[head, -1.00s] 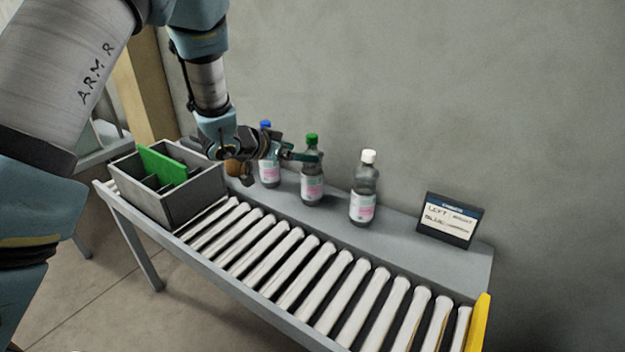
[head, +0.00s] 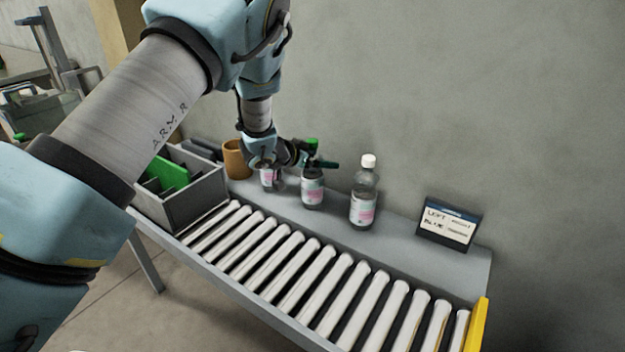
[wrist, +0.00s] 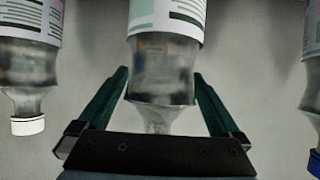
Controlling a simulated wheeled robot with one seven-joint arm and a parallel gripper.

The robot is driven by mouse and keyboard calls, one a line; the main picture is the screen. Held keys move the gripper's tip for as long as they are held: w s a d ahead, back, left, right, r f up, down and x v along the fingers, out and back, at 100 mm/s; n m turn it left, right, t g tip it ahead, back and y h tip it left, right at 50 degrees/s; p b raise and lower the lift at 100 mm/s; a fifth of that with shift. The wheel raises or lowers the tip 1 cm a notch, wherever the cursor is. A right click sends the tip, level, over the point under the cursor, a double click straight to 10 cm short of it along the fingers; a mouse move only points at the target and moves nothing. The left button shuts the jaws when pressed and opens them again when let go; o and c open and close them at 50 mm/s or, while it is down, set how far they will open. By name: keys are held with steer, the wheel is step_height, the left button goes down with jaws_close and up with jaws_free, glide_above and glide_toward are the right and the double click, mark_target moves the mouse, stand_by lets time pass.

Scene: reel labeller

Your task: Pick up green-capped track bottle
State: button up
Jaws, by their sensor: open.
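The green-capped bottle (head: 312,190) stands upright on the grey ledge, the middle one of three. In the head view my gripper (head: 322,162) is at its upper part, just below the green cap. In the wrist view, where bottles appear upside down, the open fingers of my gripper (wrist: 160,78) lie on either side of the clear shoulder of the middle bottle (wrist: 165,70). Small gaps show beside it. Its cap is hidden behind the gripper's body there.
A white-capped bottle (head: 363,205) stands to the right, and another bottle (head: 269,180) to the left, partly behind my arm; its blue cap (wrist: 314,163) shows in the wrist view. A sign (head: 448,225), rollers (head: 300,270), a grey bin (head: 205,200) and a brown cup (head: 237,160) are nearby.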

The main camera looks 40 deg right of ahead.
steer(key=shift+c, duration=0.2)
jaws_close()
stand_by(0.5)
steer(key=shift+r, duration=0.1)
